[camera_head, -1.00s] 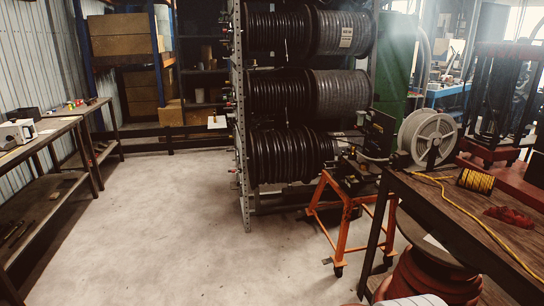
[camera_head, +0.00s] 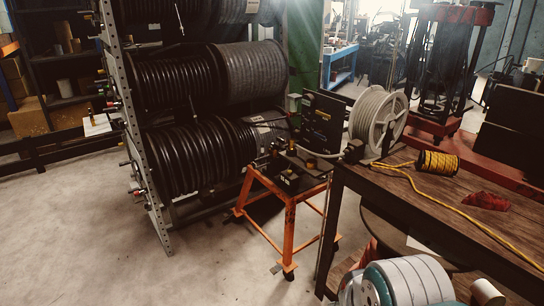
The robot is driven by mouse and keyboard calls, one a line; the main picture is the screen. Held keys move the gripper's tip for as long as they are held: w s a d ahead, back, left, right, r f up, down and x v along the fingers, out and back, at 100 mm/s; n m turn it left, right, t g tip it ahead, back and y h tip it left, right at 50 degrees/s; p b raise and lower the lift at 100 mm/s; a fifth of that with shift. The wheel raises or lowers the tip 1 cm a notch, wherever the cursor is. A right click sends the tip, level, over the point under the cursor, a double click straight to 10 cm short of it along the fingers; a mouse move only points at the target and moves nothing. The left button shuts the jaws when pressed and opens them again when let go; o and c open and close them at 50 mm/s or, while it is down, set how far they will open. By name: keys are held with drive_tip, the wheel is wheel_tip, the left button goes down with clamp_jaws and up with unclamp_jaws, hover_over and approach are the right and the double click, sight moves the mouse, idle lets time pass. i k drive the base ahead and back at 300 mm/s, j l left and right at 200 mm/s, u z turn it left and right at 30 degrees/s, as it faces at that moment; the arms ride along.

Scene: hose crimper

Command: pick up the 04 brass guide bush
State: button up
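I cannot make out the 04 brass guide bush in this view; any such part is too small or hidden. A black machine (camera_head: 322,123) stands behind an orange wheeled stand (camera_head: 290,225). Small dark fittings (camera_head: 283,160) lie on top of the stand, too small to name. My gripper is not in view.
A rack (camera_head: 140,140) of large black hose reels (camera_head: 180,155) stands left of the stand. A wooden table (camera_head: 440,205) at right holds a grey reel (camera_head: 378,122), a yellow cord spool (camera_head: 437,163) and a red item (camera_head: 487,201). The floor (camera_head: 90,240) is clear at left.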

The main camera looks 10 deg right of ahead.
sight(273, 151)
drive_tip(key=i+j+u, duration=0.2)
drive_tip(key=i, duration=0.2)
drive_tip(key=i+j+u, duration=0.1)
drive_tip(key=i+u, duration=0.3)
drive_tip(key=i+j, duration=0.1)
drive_tip(key=i, duration=1.05)
drive_tip(key=i+z, duration=0.25)
drive_tip(key=z, duration=0.2)
drive_tip(key=i+j+z, duration=0.15)
drive_tip(key=z, duration=0.3)
drive_tip(key=i+j+z, duration=0.2)
drive_tip(key=z, duration=0.25)
drive_tip(key=i+j+z, duration=0.25)
drive_tip(key=z, duration=0.2)
drive_tip(key=i+j+z, duration=0.1)
drive_tip(key=j, duration=0.15)
drive_tip(key=i+j+z, duration=0.1)
drive_tip(key=j, duration=0.15)
